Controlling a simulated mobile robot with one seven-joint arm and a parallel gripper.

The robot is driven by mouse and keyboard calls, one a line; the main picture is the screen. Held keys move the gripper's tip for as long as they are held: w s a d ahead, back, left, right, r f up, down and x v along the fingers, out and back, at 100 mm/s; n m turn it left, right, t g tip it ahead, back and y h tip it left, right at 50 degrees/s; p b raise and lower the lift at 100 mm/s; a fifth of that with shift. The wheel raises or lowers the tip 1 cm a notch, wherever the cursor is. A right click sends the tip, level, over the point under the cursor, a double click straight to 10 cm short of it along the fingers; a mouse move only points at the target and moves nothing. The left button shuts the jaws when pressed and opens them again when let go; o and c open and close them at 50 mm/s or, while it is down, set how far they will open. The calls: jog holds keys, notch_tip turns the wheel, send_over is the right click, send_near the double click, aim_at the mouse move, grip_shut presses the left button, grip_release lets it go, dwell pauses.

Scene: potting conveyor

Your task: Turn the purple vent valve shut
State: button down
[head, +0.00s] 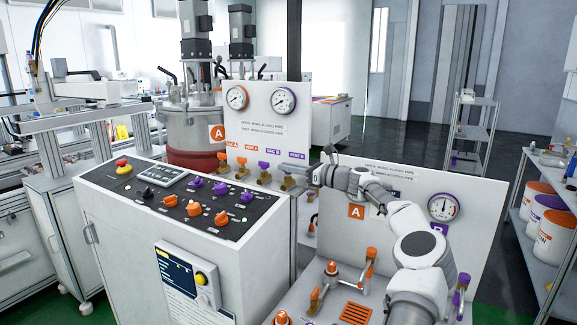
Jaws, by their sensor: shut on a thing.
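The row of valves stands at the foot of the white gauge panel (255,112). The vent valve under the purple "VENT B" label (297,155) is at the right end of this row. Its brass body (288,183) shows, but its purple handle is hidden at my gripper, so I cannot tell its angle. My gripper (308,174) reaches in from the right and is shut at this valve. The purple-handled VAC B valve (264,166) stands just to its left, with the orange-handled VENT A valve (242,162) further left.
A black control panel (185,195) with purple and orange knobs and a red button lies in front left. A second white panel (470,195) with a gauge stands behind my arm, with more valves below. Shelves with buckets (553,240) stand at right. Open floor lies behind.

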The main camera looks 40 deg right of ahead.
jog(key=c, duration=0.9)
grip_release()
jog(key=shift+w, duration=0.1)
jog(key=v, duration=1.7)
jog(key=shift+s, duration=0.25)
jog(key=shift+r, duration=0.1)
